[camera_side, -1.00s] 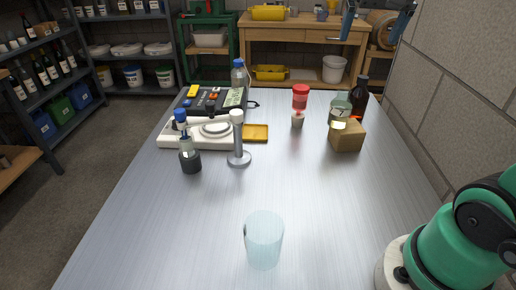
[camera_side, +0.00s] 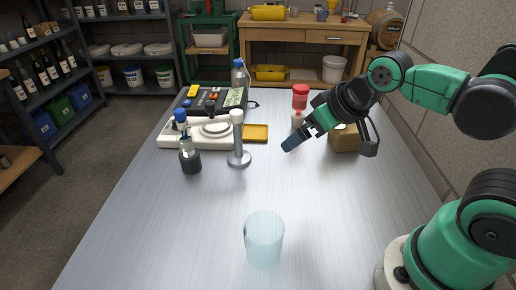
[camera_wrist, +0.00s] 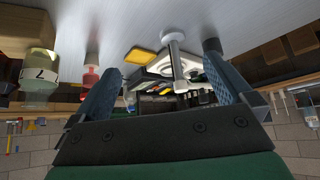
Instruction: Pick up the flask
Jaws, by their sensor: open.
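The flask (camera_wrist: 40,64), clear glass with yellow-green liquid and a dark mark on its label, shows at the far left of the wrist view, outside my jaws. In the side view my arm hides it; the wooden block (camera_side: 344,139) under it still shows partly. My gripper (camera_side: 328,148) is open and empty above the table, in front of the block. In the wrist view my gripper (camera_wrist: 166,52) has its two blue-grey fingers wide apart, with nothing held between them.
A red-topped bottle (camera_side: 300,97) stands just left of my gripper's wrist. A clear cup (camera_side: 264,240) stands in front. The table's middle is clear.

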